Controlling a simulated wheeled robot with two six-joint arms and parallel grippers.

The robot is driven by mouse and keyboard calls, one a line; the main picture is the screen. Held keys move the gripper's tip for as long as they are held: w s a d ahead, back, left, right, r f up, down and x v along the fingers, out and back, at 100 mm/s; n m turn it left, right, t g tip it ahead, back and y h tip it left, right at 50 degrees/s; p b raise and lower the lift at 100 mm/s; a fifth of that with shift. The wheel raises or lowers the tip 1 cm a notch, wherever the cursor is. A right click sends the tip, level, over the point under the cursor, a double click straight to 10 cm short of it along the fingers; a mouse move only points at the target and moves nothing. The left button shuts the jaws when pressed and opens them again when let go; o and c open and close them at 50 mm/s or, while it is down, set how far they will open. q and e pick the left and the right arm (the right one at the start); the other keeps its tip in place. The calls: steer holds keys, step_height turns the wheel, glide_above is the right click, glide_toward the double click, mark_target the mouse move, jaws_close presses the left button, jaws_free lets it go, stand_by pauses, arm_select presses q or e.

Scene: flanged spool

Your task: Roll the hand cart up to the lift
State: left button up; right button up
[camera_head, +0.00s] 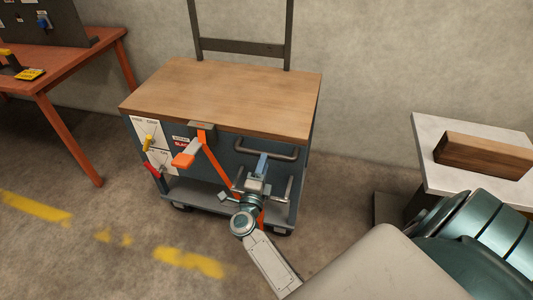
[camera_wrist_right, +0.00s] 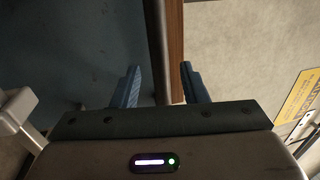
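The hand cart stands against the wall in the head view, with a wooden top (camera_head: 225,95), a blue-grey body (camera_head: 232,160) and a lower shelf (camera_head: 205,195). A grey bar handle (camera_head: 268,150) is on its front. My right gripper (camera_head: 262,164) is in front of the cart's front face, just below that handle. In the right wrist view my right gripper (camera_wrist_right: 161,82) has its two blue fingers apart, with nothing seen held between them. The cart's brown top edge (camera_wrist_right: 175,45) passes beyond the fingers. My left gripper is not in view. I cannot tell for sure which thing is the lift.
A white-topped stand (camera_head: 430,150) at the right carries a wooden block (camera_head: 485,155). An orange table (camera_head: 75,72) is at the left. An orange lever (camera_head: 186,158) and orange strap (camera_head: 218,165) are on the cart front. Yellow floor marks (camera_head: 188,262) lie on open floor.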

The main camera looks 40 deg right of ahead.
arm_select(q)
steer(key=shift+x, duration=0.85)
arm_select(e)
steer(key=shift+x, duration=2.3)
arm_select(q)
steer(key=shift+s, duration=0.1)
arm_select(e)
steer(key=shift+c, duration=0.2)
jaws_close()
